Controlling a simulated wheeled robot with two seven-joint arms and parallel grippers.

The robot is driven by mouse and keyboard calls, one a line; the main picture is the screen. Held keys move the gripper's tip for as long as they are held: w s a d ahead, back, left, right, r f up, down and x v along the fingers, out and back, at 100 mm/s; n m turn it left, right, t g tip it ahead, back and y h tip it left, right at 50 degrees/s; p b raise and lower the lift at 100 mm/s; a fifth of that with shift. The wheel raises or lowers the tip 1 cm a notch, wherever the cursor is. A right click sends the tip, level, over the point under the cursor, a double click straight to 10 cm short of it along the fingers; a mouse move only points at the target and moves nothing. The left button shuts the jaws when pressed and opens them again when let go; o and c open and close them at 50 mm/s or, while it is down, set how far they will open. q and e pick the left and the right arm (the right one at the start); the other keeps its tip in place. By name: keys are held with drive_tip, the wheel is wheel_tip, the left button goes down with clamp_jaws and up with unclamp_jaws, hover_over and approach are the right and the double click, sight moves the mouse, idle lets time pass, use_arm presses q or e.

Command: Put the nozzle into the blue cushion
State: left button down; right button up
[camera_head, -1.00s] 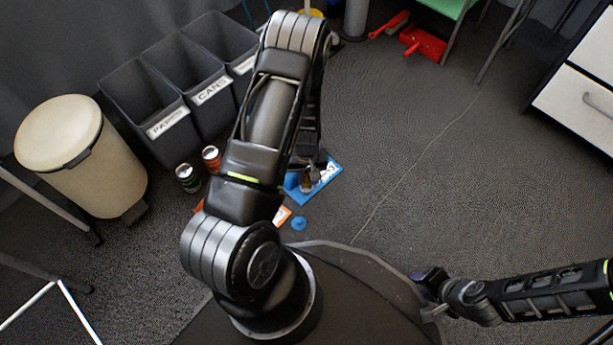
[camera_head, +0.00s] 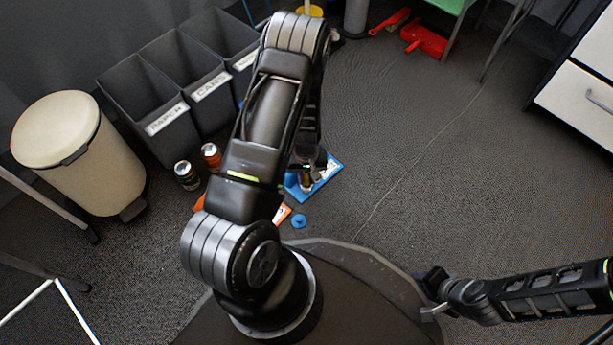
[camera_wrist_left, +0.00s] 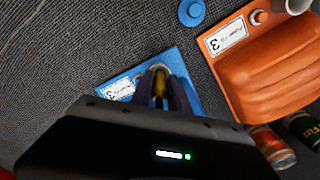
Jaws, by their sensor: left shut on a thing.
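The blue cushion (camera_head: 327,171) lies flat on the floor, with a white label near one edge. It also shows in the left wrist view (camera_wrist_left: 184,62), partly hidden by my gripper. My left gripper (camera_head: 307,183) is over the cushion, fingers pointing down at it. In the left wrist view the left gripper (camera_wrist_left: 159,92) is shut on a small yellowish piece, which I take for the nozzle (camera_wrist_left: 159,84). A pale ring shows at its tip against the blue; I cannot tell whether it is inserted. My right gripper (camera_head: 432,290) is low at right, its jaws unclear.
An orange cushion (camera_wrist_left: 275,70) lies beside the blue one. A round blue cap (camera_head: 299,220) is on the floor. The floor to the right is open.

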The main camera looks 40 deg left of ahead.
use_arm(q)
drive_tip(key=shift+f+b, duration=0.5)
drive_tip(key=shift+f, duration=0.2)
drive_tip(key=c, duration=1.2)
unclamp_jaws()
drive_tip(key=shift+o, duration=0.3)
drive_tip(key=o, duration=0.4)
drive_tip(key=shift+o, duration=0.2)
